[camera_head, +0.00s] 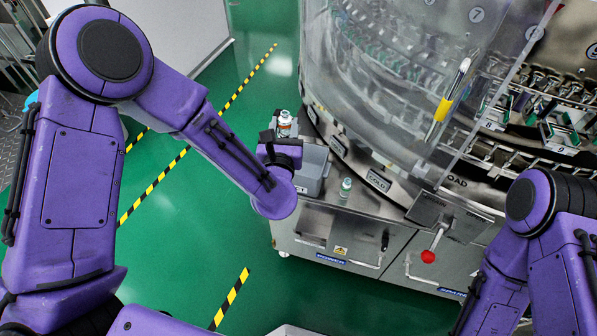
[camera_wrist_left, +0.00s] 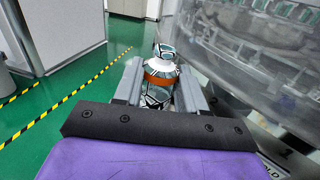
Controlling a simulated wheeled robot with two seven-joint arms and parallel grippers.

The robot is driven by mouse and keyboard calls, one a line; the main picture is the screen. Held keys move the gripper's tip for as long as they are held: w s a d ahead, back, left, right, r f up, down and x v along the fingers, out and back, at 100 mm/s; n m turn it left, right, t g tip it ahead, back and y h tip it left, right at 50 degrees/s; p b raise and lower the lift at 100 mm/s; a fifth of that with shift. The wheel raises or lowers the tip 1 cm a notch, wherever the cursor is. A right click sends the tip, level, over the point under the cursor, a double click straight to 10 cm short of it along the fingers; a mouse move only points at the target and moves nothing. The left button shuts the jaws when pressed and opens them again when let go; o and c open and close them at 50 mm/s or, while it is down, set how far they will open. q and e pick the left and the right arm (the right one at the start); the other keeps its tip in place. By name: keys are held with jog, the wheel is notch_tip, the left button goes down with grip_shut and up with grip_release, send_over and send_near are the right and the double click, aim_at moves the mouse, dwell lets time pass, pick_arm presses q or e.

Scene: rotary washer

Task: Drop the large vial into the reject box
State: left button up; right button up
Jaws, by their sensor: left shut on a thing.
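The large vial (camera_head: 285,119), clear with an orange band and a pale cap, is upright in my left gripper (camera_head: 283,132). In the left wrist view the vial (camera_wrist_left: 160,72) is between the two grey fingers of my left gripper (camera_wrist_left: 160,90), which is shut on it. A grey open box (camera_head: 313,172), probably the reject box, stands on the machine's ledge just below and to the right of my left gripper. My left wrist hides part of the box, and its inside is hard to see. My right gripper is out of view; only its arm shows.
A smaller vial (camera_head: 346,188) with a green cap stands on the steel ledge (camera_head: 364,199) right of the box. The rotary washer's clear curved guard (camera_head: 385,70) rises close behind. A red-knobbed lever (camera_head: 428,256) sticks out at the front. Green floor lies open to the left.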

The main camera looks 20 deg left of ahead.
pick_arm(q)
jog(key=shift+w+d+y, duration=0.3)
jog(key=shift+w+d, duration=0.05)
jog(key=shift+d, duration=0.05)
jog(key=shift+w+d+n, duration=0.1)
jog(key=shift+n, duration=0.2)
notch_tip(320, 180, down, 6)
jog(key=b, duration=0.4)
jog(key=shift+r, duration=0.15)
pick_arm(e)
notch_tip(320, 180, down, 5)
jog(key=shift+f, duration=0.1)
pick_arm(q)
jog(key=o, duration=1.1)
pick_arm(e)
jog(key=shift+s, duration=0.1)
pick_arm(q)
jog(key=b+v, duration=0.1)
jog(key=v, duration=0.9)
jog(key=shift+s+r, duration=0.1)
jog(key=shift+s, duration=0.1)
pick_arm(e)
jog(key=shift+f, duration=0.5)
